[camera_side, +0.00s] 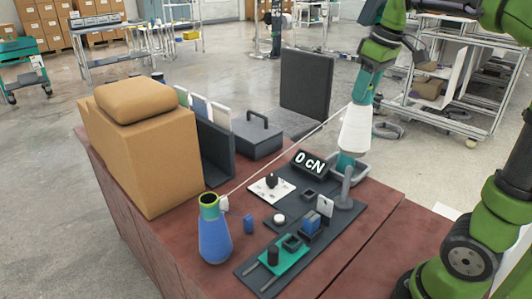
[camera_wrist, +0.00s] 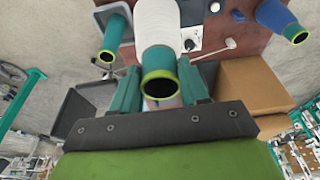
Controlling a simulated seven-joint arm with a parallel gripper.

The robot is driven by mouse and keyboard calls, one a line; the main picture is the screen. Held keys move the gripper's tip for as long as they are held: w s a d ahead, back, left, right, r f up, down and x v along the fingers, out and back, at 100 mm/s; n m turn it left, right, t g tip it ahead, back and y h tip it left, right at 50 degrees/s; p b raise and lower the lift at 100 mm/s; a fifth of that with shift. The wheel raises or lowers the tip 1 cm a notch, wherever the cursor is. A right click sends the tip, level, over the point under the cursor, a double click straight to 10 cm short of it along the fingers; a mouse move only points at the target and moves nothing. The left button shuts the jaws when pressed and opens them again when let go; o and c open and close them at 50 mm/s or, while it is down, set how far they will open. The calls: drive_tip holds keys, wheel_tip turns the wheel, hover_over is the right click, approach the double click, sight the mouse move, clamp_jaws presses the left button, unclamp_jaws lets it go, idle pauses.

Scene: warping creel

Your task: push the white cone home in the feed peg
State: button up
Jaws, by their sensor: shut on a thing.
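The white cone (camera_side: 354,130) hangs from my gripper (camera_side: 367,84), slightly tilted, its wide end down. In the wrist view my gripper (camera_wrist: 160,92) has its teal fingers shut on the green-rimmed tube end of the white cone (camera_wrist: 156,22). A slanted grey post (camera_side: 346,188) on a round base, which looks like the feed peg, stands below the cone in the side view. The cone's lower edge looks above and apart from it. The post is hidden in the wrist view. A teal tube (camera_side: 346,161) stands behind, and shows left of the cone in the wrist view (camera_wrist: 113,36).
A blue cone (camera_side: 214,240) stands at the front left. A white thread (camera_side: 290,150) runs from near its top to the held cone. A display (camera_side: 309,163) reads "0 cN".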

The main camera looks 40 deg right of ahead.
sight(363, 105)
drive_tip(key=shift+s+x, duration=0.15)
drive_tip(key=shift+x, duration=0.5)
drive_tip(key=shift+s+x, duration=0.15)
drive_tip(key=shift+x, duration=0.5)
drive_tip(key=shift+f, duration=0.5)
drive_tip(key=shift+f, duration=0.55)
drive_tip(key=shift+s+x, duration=0.2)
drive_tip(key=shift+x, duration=0.6)
drive_tip(key=shift+s+x, duration=0.2)
drive_tip(key=shift+x, duration=0.6)
drive_tip(key=shift+s+x, duration=0.2)
drive_tip(key=shift+x, duration=0.6)
drive_tip(key=shift+f, duration=0.2)
drive_tip(key=shift+s+x, duration=0.2)
drive_tip(key=shift+x, duration=0.6)
drive_tip(key=shift+s+x, duration=0.2)
drive_tip(key=shift+x, duration=0.6)
drive_tip(key=shift+s+x, duration=0.2)
drive_tip(key=shift+x, duration=0.6)
drive_tip(key=shift+f, duration=0.2)
